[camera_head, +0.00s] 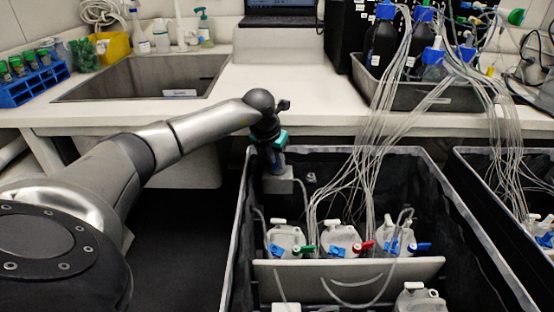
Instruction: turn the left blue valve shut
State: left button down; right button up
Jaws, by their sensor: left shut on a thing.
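Three white jugs stand in a row in the dark bin. The left blue valve (278,250) is low on the leftmost jug (286,236), with a green valve (308,249) to its right. My left gripper (279,187) points down inside the bin's back left corner, above and behind that jug, apart from the blue valve in the picture. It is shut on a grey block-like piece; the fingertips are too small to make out. My right gripper does not show.
More blue valves (337,251) and a red valve (367,245) sit to the right. Thin clear tubes (372,150) hang from bottles on the bench into the bin (238,235). A white panel (420,267) stands before the jugs. A sink (145,78) is behind.

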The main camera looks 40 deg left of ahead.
pick_arm(q)
jog(key=m+h, duration=0.1)
jog(key=m, duration=0.2)
jog(key=shift+m+p, duration=0.3)
jog(key=shift+p, duration=0.1)
jog(key=shift+a+m+h, duration=0.1)
jog(key=shift+m+h, duration=0.5)
jog(key=shift+m, duration=0.3)
jog(key=shift+m+h, duration=0.3)
jog(key=shift+m, duration=0.6)
jog(key=shift+w+m+h+b, duration=0.1)
jog(key=shift+m+h+b, duration=0.3)
jog(key=shift+m, duration=0.5)
jog(key=shift+m+g+b, duration=0.4)
jog(key=shift+m+b, duration=0.2)
jog(key=shift+m, duration=0.4)
jog(key=shift+m+g+h+b, duration=0.3)
jog(key=shift+m+h+b, duration=0.1)
jog(key=shift+m, duration=0.5)
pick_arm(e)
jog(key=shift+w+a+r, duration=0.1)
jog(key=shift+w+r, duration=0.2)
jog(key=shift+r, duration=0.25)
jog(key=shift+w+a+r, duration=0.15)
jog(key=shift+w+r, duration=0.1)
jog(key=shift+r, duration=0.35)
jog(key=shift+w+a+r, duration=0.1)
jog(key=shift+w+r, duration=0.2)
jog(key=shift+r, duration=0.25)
